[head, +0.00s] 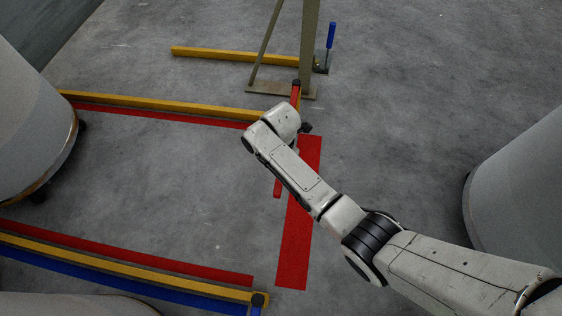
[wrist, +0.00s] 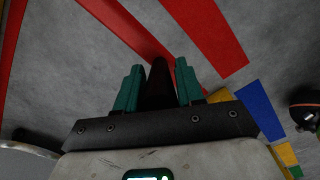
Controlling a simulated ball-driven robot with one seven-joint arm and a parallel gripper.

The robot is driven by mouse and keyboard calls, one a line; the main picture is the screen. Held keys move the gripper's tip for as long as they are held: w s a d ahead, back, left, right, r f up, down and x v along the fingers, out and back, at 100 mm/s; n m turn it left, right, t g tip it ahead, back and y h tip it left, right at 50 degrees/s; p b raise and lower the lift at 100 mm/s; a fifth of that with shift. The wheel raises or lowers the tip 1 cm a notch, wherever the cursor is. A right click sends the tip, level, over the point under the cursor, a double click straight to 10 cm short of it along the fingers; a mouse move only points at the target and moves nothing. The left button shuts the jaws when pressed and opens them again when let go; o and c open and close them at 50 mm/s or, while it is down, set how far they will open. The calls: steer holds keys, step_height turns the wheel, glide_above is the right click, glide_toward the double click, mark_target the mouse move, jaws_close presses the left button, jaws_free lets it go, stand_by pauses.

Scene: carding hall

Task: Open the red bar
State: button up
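The red bar (head: 277,188) lies low over the floor in the head view, its middle hidden by my arm. Its far end (head: 295,97) has a dark cap beside an olive post. In the wrist view a red strip that looks like the bar (wrist: 130,28) runs from the top edge down behind the fingers. My gripper (wrist: 160,80) has two teal fingers standing apart. A dark upright piece (wrist: 158,92), perhaps a handle, is between them. I cannot tell whether they touch it. In the head view my forearm hides the gripper.
The olive post (head: 308,45) stands on a flat foot near a blue lever (head: 331,35). Yellow rails (head: 170,103) run left. Red floor tape (head: 295,260) lies under my arm. Large grey drums (head: 30,120) stand at left and right (head: 520,190). Floor beyond the post is clear.

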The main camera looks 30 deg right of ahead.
jaws_close()
steer(key=shift+s+d, duration=0.1)
steer(key=shift+d, duration=0.05)
